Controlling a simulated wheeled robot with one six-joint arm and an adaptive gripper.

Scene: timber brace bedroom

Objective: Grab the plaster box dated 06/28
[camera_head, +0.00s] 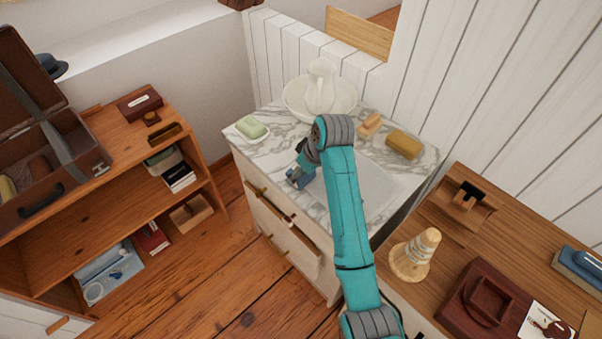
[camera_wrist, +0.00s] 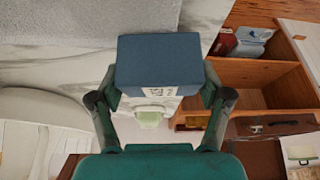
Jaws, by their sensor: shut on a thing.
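A dark blue box (camera_wrist: 158,60) is held between the two fingers of my gripper (camera_wrist: 160,88) in the wrist view. A white label (camera_wrist: 164,91) with dark marks shows at its lower edge, too small to read as a date. In the head view my gripper (camera_head: 301,170) is over the front left of the marble-topped cabinet, with the blue box (camera_head: 293,180) at its tip. I cannot tell whether the box touches the marble.
The marble top (camera_head: 270,153) carries a green soap on a dish (camera_head: 250,128), a basin with pitcher (camera_head: 320,92), a brush (camera_head: 370,124) and a sponge (camera_head: 404,144). A drawer front (camera_head: 281,222) lies below. A wooden shelf (camera_head: 90,222) stands left, a desk (camera_head: 455,250) right.

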